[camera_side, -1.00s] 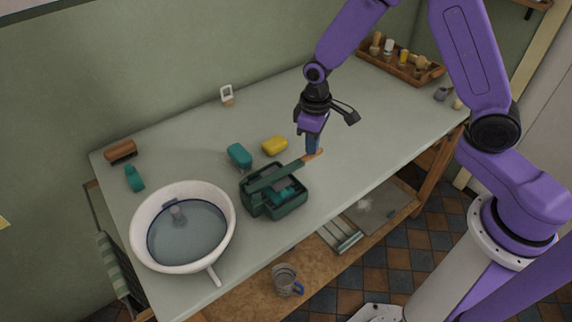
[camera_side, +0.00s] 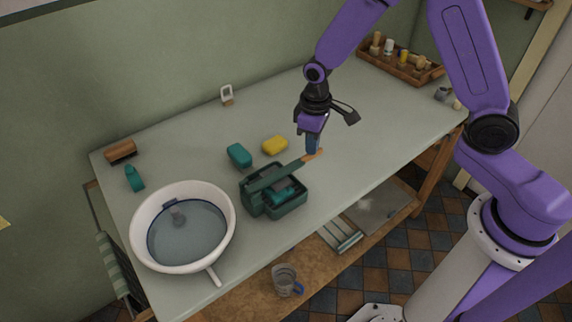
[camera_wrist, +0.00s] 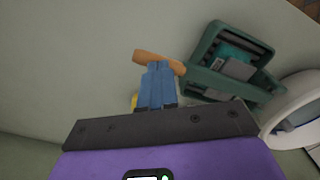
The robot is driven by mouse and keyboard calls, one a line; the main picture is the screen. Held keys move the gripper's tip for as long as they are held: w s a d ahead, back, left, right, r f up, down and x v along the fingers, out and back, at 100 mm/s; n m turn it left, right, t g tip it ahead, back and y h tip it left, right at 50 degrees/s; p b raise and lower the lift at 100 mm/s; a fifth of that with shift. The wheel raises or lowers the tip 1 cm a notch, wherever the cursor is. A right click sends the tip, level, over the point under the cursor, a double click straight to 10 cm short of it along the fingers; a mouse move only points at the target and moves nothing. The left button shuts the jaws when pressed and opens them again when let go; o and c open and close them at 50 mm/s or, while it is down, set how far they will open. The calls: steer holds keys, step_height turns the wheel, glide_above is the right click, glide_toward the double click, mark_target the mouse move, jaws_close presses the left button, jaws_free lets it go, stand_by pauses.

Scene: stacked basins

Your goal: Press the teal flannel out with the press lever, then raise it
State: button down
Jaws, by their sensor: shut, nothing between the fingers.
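The dark green press (camera_side: 285,208) stands near the front edge of the table, right of the basin. Its press lever (camera_side: 276,178) slopes up to the right and ends in a wooden handle (camera_side: 314,155). The teal flannel (camera_side: 280,197) lies inside the press, partly under the lever and a grey plate; teal also shows inside it in the wrist view (camera_wrist: 232,54). My gripper (camera_side: 312,150) is shut and empty, with its blue fingertips at the wooden handle. In the wrist view the fingers (camera_wrist: 158,66) overlap the handle (camera_wrist: 145,57); I cannot tell whether they touch it.
A white basin of water (camera_side: 226,235) stands left of the press. A teal block (camera_side: 239,155) and a yellow block (camera_side: 275,145) lie behind the press. A brush (camera_side: 121,151) and a teal bottle (camera_side: 134,178) are far left. A wooden tray (camera_side: 395,68) is back right.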

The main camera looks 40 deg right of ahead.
steer(key=shift+r, duration=2.95)
steer(key=shift+s+r, duration=0.25)
steer(key=shift+s, duration=0.1)
steer(key=s+d+r+n, duration=0.2)
steer(key=s, duration=0.6)
steer(key=s+d+r+n, duration=0.2)
steer(key=s+r, duration=0.1)
steer(key=s, duration=0.6)
steer(key=s+d+r+n, duration=0.2)
steer(key=s, duration=0.7)
steer(key=shift+r+n, duration=0.3)
steer(key=shift+r, duration=0.05)
